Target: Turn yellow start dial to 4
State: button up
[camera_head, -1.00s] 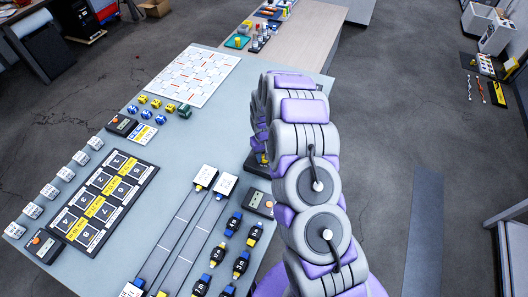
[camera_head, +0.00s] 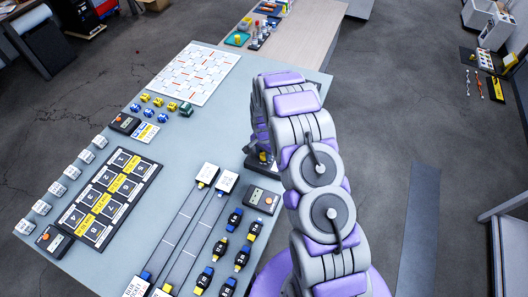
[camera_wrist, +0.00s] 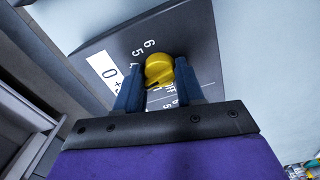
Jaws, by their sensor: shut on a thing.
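The yellow dial (camera_wrist: 158,66) sits on a dark panel (camera_wrist: 203,45) with white numbers around it; 6, 5 and 4 show at its upper left and OFF at its lower right. My gripper (camera_wrist: 158,82) is shut on the dial, with one dark finger on each side. I cannot tell which number the dial points to. In the head view a bit of the yellow dial (camera_head: 263,156) shows on the dark panel (camera_head: 254,165) at the table's right edge; my arm hides most of the gripper there.
The panel carries a white label (camera_wrist: 103,72). A grey box (camera_head: 262,199) stands on the table just in front of the panel. Dark tagged sensors (camera_head: 235,218) and two long strips (camera_head: 185,225) lie nearby. The floor (camera_head: 385,140) right of the arm is clear.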

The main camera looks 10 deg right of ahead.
aim_at(263, 153)
jog(key=m, duration=0.4)
jog(key=shift+b, duration=0.35)
jog(key=shift+m+b, duration=0.5)
jog(key=shift+m, duration=1.6)
jog(key=o, duration=1)
jog(key=shift+a, duration=0.1)
jog(key=shift+o, duration=0.2)
jog(key=shift+r, duration=0.15)
notch_tip(263, 153, up, 17)
jog(key=p, duration=0.1)
